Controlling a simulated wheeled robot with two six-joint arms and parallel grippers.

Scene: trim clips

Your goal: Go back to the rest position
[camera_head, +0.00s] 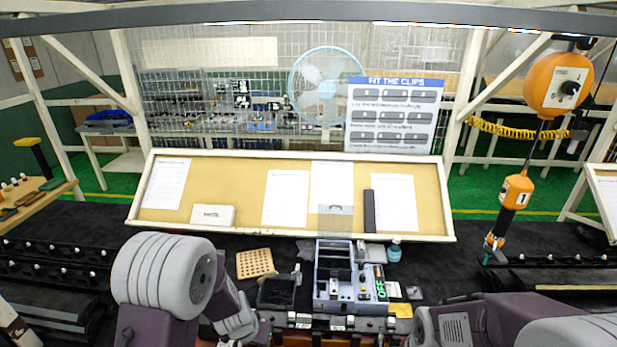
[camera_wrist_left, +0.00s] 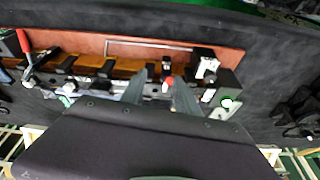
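My left arm (camera_head: 165,275) comes in from the left in the head view and bends down toward the bottom edge. In the left wrist view my left gripper (camera_wrist_left: 158,88) shows two dark fingers set apart, with nothing seen held between them. The fingers point toward a brown strip (camera_wrist_left: 130,68) with several clamps and fittings; I cannot tell how far above it they are. My right arm (camera_head: 480,322) shows at the lower right of the head view, but its gripper is out of view.
A blue-grey divided box (camera_head: 320,288) with a green OFF display stands at the middle of the dark bench. Beside it are a black bin (camera_head: 275,292), a perforated tan block (camera_head: 254,263) and a blue bottle (camera_head: 394,250). An orange tool (camera_head: 515,191) hangs at right.

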